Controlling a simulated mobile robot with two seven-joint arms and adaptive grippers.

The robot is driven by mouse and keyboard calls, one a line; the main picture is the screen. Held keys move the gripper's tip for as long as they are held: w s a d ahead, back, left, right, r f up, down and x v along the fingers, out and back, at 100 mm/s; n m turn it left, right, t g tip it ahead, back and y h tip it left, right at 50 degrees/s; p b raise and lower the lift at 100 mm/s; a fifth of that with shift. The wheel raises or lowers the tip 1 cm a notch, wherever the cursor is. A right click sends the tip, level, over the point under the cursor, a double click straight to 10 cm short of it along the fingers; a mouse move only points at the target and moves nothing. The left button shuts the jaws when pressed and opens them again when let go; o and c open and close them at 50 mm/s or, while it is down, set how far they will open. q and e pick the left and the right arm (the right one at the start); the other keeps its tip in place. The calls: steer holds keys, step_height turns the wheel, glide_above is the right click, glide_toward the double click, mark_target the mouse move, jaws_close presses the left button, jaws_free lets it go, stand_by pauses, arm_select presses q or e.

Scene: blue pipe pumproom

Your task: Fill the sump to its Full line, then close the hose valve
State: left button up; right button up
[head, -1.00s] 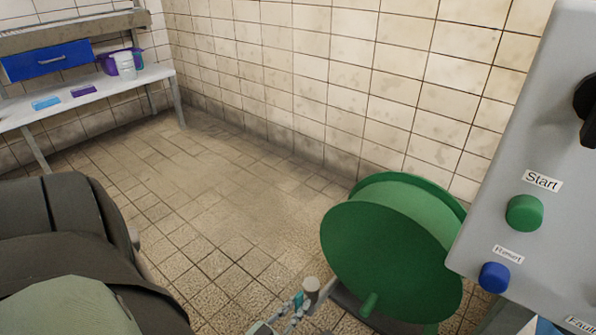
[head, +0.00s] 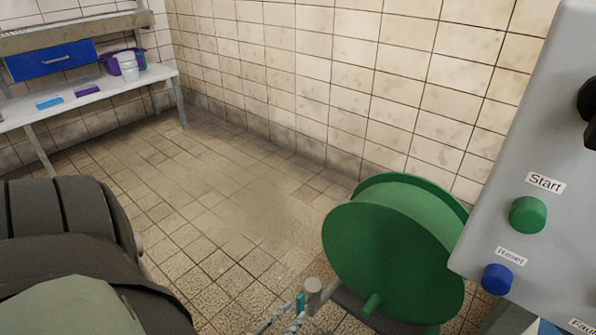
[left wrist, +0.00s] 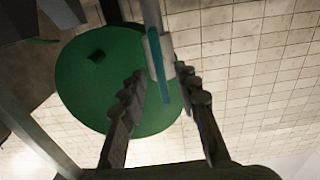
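A pale grey, round-ended fitting (head: 313,288) with a teal lever (head: 300,301) stands low in front of the green reel; it looks like the hose valve. In the left wrist view the teal lever (left wrist: 159,62) runs along the pale pipe, between my fingers. My left gripper (left wrist: 160,76) is open, one finger on each side of the fitting; I cannot tell whether either touches it. In the head view only the finger ends (head: 284,321) show at the bottom edge. My right gripper, the sump and its Full line are not in view.
A green hose reel (head: 395,250) stands just right of the fitting. A grey control panel (head: 545,130) with green Start (head: 528,214) and blue Reset (head: 497,279) buttons fills the right edge. A white bench (head: 90,95) stands far left. The tiled floor between is clear.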

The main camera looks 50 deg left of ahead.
arm_select(q)
steer(key=s, duration=0.8)
steer(key=shift+d, duration=0.45)
steer(key=shift+s, duration=0.1)
